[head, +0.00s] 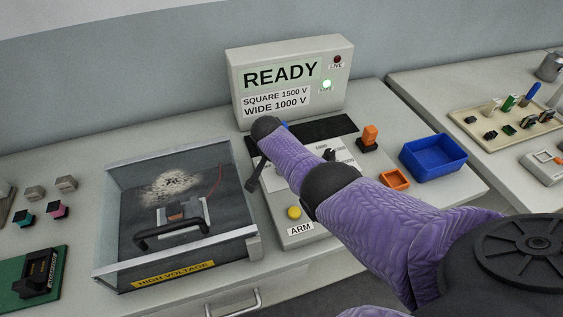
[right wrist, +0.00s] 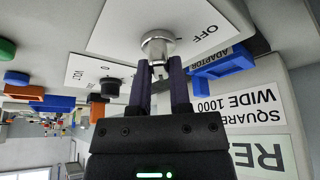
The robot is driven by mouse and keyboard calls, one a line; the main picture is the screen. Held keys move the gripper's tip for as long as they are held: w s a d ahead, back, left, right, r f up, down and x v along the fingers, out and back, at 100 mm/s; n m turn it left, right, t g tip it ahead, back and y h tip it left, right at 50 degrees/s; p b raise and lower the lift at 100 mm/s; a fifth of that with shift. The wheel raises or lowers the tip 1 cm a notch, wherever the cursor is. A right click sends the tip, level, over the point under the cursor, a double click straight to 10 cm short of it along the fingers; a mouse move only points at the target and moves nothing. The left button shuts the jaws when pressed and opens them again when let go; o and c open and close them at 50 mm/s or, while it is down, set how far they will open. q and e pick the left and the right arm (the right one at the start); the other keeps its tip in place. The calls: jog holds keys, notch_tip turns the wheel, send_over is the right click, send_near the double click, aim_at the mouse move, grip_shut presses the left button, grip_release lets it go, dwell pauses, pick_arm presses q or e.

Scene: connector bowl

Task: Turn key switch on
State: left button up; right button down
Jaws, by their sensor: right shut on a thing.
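The key switch (right wrist: 158,46) shows in the right wrist view as a round silver lock on a white panel, with the word OFF beside it. My right gripper (right wrist: 159,72) has its two dark fingers on either side of the small metal key in the lock and is shut on it. The key's exact angle is hard to read. In the head view my right arm reaches across the control panel (head: 302,236), and its forearm hides the key switch and the gripper. My left gripper is not in view.
A grey box (head: 240,97) reads READY, with the green lamp (head: 327,84) lit and the LIVE lamp (head: 337,59) dark. A clear high-voltage case (head: 111,230) stands left of the panel. A yellow ARM button (head: 294,213), orange tray (head: 394,181) and blue bin (head: 436,166) are near my arm.

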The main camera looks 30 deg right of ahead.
dwell(0.3)
jog(key=shift+r, duration=0.1)
jog(key=c, duration=0.8)
grip_release()
jog(key=shift+c, duration=0.2)
jog(key=shift+o, duration=1.4)
jog(key=p+v, duration=0.7)
jog(key=v, duration=0.2)
jog(key=shift+r+p, duration=0.35)
